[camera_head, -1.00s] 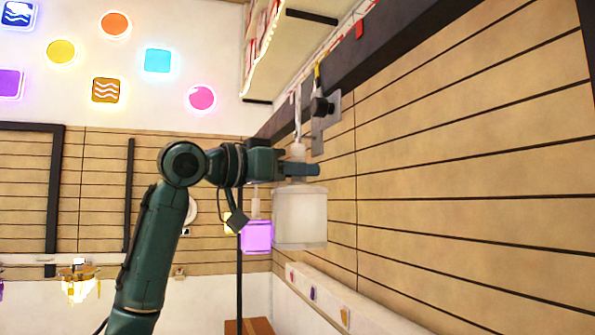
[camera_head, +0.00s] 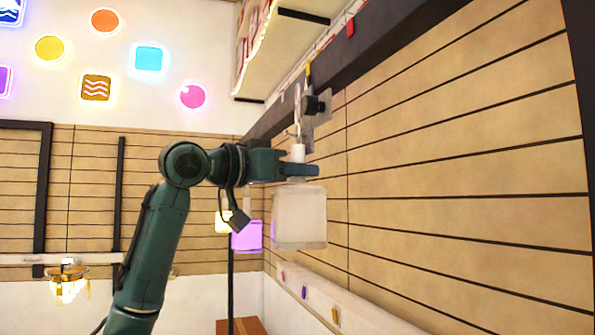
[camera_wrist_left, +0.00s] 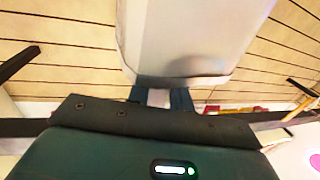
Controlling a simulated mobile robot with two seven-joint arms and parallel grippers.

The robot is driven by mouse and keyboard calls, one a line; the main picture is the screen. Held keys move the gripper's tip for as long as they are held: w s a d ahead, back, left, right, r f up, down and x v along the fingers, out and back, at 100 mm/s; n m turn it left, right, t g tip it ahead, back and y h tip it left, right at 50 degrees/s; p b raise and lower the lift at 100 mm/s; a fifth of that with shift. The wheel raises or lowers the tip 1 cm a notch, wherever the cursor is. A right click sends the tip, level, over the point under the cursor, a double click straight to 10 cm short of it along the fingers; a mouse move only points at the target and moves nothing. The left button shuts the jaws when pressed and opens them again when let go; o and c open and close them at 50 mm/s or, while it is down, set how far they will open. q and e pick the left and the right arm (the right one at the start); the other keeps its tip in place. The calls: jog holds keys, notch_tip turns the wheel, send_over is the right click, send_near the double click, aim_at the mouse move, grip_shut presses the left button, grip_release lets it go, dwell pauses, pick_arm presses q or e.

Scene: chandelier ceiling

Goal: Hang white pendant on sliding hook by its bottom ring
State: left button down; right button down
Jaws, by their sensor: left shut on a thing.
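The white pendant (camera_head: 299,219) is a pale, box-shaped shade with a narrow white neck on top. My left gripper (camera_head: 305,170) is shut on its neck, and the shade hangs upright below the fingers. In the left wrist view the shade (camera_wrist_left: 187,40) fills the upper middle, with the gripper fingers (camera_wrist_left: 162,97) around the white neck. The sliding hook (camera_head: 314,107) is a grey plate with a dark knob on the dark ceiling beam, just above the pendant's neck. A thin pale piece stands between neck and plate; I cannot tell whether the ring touches the hook. My right gripper is not in view.
A dark beam (camera_head: 375,62) runs along the slatted wood ceiling. A glowing purple lamp (camera_head: 246,236) and a yellow lamp (camera_head: 223,221) hang behind and left of the pendant. A gold chandelier (camera_head: 69,284) is at far left. A white ledge (camera_head: 330,300) lies below right.

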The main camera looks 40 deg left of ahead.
pick_arm(q)
jog(key=shift+f, duration=0.5)
dwell(0.3)
jog(key=c, duration=1.2)
grip_release()
jog(key=shift+o, duration=0.5)
jog(key=shift+f, duration=0.1)
jog(key=o, duration=0.6)
